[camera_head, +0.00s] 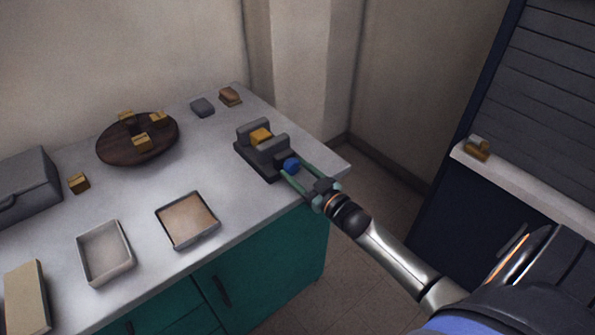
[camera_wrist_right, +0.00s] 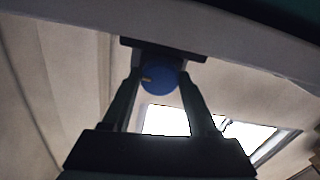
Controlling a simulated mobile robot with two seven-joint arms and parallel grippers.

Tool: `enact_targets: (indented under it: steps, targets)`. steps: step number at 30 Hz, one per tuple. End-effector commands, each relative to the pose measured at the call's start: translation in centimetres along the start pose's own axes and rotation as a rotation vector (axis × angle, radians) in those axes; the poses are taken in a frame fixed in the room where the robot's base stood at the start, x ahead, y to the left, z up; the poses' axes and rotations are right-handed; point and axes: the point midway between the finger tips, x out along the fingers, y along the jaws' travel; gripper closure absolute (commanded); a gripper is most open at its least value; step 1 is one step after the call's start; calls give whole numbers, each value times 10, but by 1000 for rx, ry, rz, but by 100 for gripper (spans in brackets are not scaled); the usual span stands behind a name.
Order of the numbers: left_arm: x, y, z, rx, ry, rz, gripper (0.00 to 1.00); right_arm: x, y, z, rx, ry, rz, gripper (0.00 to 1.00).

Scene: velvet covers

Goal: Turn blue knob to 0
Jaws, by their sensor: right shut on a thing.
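The blue knob (camera_head: 291,165) is on the near right side of a dark grey device (camera_head: 262,160) at the right end of the counter. The device has two raised grey blocks with a yellow-brown block between them. My right gripper (camera_head: 288,171) reaches in from the right and its green fingers are shut on the knob. In the right wrist view the round blue knob (camera_wrist_right: 158,79) sits between the two fingertips, with a small tan mark toward its left side. No scale or numbers can be read. My left gripper is not in view.
The counter (camera_head: 245,205) also holds a round dark wooden board (camera_head: 105,150) with yellow blocks, two shallow trays (camera_head: 104,252) (camera_head: 188,220), a grey box (camera_head: 30,185) and two small blocks at the back. A white ledge (camera_head: 520,185) stands at right. Floor lies between.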

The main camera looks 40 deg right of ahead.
Motion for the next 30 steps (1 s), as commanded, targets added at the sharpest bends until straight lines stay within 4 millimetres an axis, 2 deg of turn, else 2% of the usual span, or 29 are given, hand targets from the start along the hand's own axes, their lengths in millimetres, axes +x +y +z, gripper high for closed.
enact_targets:
  steps: [8,14,30]
  targets:
    - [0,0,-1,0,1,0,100,0,0,0,-33,0,0,96]
    - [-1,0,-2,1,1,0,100,0,0,0,-132,-1,0,96]
    - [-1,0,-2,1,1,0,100,0,1,0,-623,0,0,96]
